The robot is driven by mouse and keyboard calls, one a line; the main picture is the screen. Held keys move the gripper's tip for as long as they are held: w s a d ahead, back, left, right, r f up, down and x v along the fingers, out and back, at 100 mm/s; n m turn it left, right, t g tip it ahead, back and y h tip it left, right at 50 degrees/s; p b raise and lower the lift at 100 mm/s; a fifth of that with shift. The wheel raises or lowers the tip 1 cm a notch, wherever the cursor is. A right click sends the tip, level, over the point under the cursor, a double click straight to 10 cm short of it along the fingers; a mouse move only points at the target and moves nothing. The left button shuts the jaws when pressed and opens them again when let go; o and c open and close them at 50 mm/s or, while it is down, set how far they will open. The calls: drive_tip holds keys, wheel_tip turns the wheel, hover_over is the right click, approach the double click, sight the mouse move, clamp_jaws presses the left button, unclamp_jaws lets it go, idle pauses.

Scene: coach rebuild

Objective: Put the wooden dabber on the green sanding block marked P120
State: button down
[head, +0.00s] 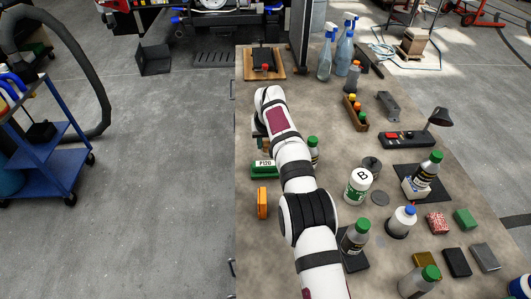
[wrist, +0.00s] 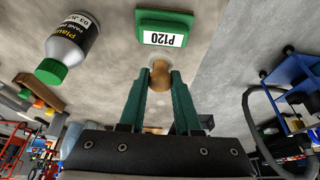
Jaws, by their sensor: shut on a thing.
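The green sanding block marked P120 (head: 264,169) lies on the bench near its left edge, left of my arm. In the wrist view the block (wrist: 165,27) is at the top, with its white label upside down and its top bare. My gripper (wrist: 160,78) is shut on the wooden dabber (wrist: 159,75), a rounded brown piece with a pale end between the green fingers. A strip of bench shows between dabber and block in that view. In the head view my gripper (head: 262,141) is just beyond the block and the dabber is mostly hidden.
A green-capped bottle (head: 313,152) stands close to the right of my gripper; it also shows in the wrist view (wrist: 74,48). An orange block (head: 262,202) lies nearer than the green one. Several bottles and tins crowd the right side. The bench's left edge is close.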

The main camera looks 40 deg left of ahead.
sight(266, 150)
wheel_tip(266, 150, down, 4)
drive_tip(key=shift+a+f, duration=0.1)
drive_tip(key=shift+f, duration=0.15)
drive_tip(key=c, duration=0.6)
unclamp_jaws()
